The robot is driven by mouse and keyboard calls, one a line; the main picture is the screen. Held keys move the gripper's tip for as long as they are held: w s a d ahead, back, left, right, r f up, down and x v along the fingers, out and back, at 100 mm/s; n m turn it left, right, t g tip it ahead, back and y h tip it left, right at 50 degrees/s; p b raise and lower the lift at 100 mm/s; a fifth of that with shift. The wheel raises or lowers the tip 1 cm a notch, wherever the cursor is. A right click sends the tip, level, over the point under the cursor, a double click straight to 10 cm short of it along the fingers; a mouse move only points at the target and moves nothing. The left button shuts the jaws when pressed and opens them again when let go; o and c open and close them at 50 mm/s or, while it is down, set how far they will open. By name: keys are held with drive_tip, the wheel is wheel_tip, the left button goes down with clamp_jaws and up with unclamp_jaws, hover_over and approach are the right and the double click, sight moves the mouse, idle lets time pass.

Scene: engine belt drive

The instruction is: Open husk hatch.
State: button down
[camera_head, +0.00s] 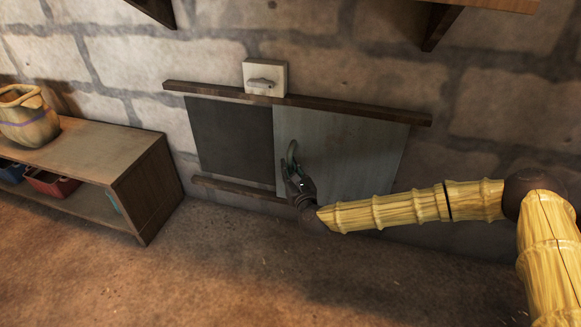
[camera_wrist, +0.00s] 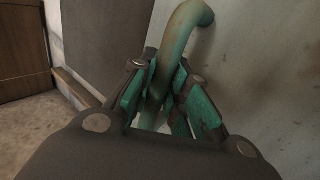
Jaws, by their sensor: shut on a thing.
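The hatch is a pale grey sliding panel (camera_head: 345,150) between two dark wooden rails on the stone wall. It covers the right part of the framed area, and a dark grey section (camera_head: 230,140) shows to its left. A curved green handle (camera_wrist: 188,22) stands near the panel's left edge; it also shows in the head view (camera_head: 291,152). My gripper (camera_head: 298,180) is at the handle, and in the wrist view its green-padded fingers (camera_wrist: 168,100) are shut around the handle's lower part. The fingers partly hide the handle's lower end.
A pale box with a small latch or knob (camera_head: 264,78) sits above the upper rail (camera_head: 300,104). A low wooden shelf (camera_head: 95,150) with a clay jug (camera_head: 27,118) and a red bin (camera_head: 52,182) stands at left. The floor in front is clear.

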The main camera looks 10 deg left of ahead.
drive_tip(key=shift+w+d, duration=0.1)
drive_tip(key=c, duration=1.4)
unclamp_jaws()
drive_tip(key=shift+o, duration=0.2)
drive_tip(key=v, duration=1.2)
